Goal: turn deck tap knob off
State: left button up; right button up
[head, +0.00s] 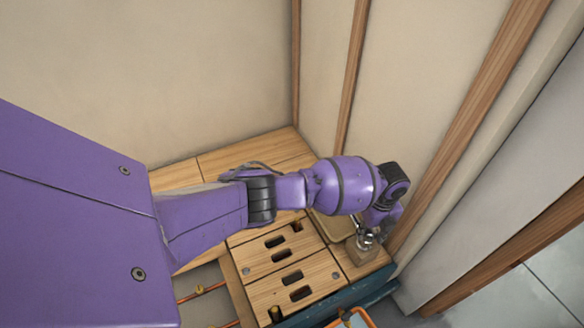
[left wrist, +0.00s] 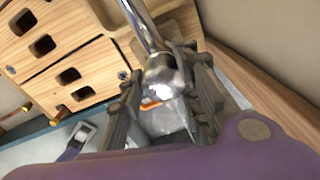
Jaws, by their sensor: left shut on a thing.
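The deck tap (head: 364,240) is a shiny chrome fitting on the wooden counter at the right, close to the wall, partly hidden by my left arm. In the left wrist view its chrome pipe (left wrist: 142,25) leads to a rounded chrome knob (left wrist: 162,72). My left gripper (head: 374,226) is at the tap. In the left wrist view the dark fingers of this gripper (left wrist: 164,82) are on both sides of the knob, shut on it. The knob's exact turn angle cannot be told. My right gripper is in neither view.
Wooden panels with dark slots (head: 292,278) lie left of the tap. Copper pipes with orange fittings (head: 200,291) run in an opening further left. The panelled wall (head: 425,100) stands close on the right. An orange-rimmed container (head: 352,319) is at the bottom edge.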

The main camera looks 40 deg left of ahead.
pick_arm(q)
jog(key=shift+s+f, duration=0.15)
jog(key=shift+s, duration=0.15)
jog(key=o, duration=1.1)
jog(key=shift+w, duration=0.15)
jog(key=shift+r, duration=0.2)
jog(key=shift+w+r, duration=0.1)
jog(key=shift+r, duration=0.15)
notch_tip(320, 180, up, 11)
jog(key=shift+r, duration=0.2)
jog(key=shift+f, duration=0.1)
